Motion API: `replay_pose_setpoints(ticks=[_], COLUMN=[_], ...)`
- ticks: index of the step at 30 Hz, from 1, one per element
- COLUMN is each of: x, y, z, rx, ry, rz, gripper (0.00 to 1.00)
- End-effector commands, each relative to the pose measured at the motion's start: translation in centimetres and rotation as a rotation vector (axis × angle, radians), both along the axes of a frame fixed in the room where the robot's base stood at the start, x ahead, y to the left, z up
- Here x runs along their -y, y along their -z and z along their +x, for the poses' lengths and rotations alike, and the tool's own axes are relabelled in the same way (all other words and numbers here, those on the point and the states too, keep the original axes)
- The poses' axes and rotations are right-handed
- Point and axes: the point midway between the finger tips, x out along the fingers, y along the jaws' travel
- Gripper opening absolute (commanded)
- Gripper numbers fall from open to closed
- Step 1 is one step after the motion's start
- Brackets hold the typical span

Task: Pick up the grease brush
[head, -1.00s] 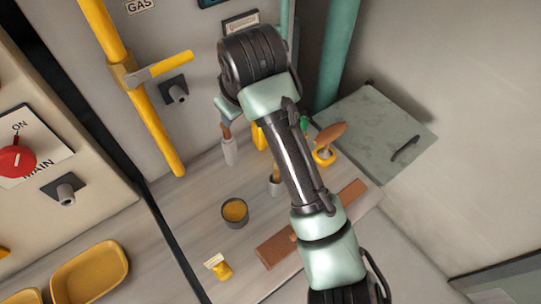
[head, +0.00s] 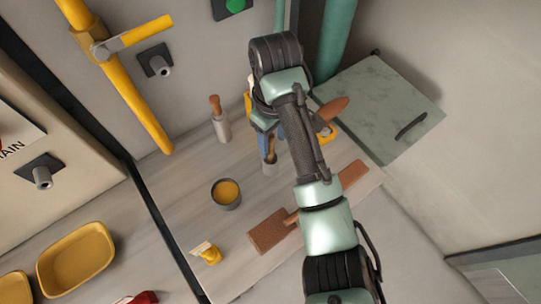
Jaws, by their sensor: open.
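A brown handle stands upright in a small grey pot (head: 270,168) on the bench, perhaps the grease brush; its lower end is hidden in the pot. Another brown handle stands in a taller grey holder (head: 220,125) to the left. I cannot tell for sure which is the grease brush. My gripper (head: 270,143) is open, its bluish fingers right at the handle in the small pot and pointing down toward it. My own wrist and forearm cover part of this area. I cannot tell whether the fingers touch the handle.
A grey cup of yellow grease (head: 226,193) stands front left of the pot. A yellow item with a pale top (head: 207,252) and a flat brown piece (head: 268,230) lie nearer. A yellow holder with a brown paddle (head: 330,115) stands right.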

Motion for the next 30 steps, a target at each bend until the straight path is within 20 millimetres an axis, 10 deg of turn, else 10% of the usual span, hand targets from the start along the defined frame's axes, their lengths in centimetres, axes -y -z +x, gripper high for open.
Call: replay_pose_setpoints(ticks=[17,26,30], x=[-0.5,-0.5,-0.5], y=[4.3,4.2,4.2], z=[0.1,0.1,0.1], rx=[0.0,0.0,0.0], ry=[-0.001,-0.001,0.0], rz=[-0.001,-0.001,-0.001], gripper=[0.53,0.0,0.0])
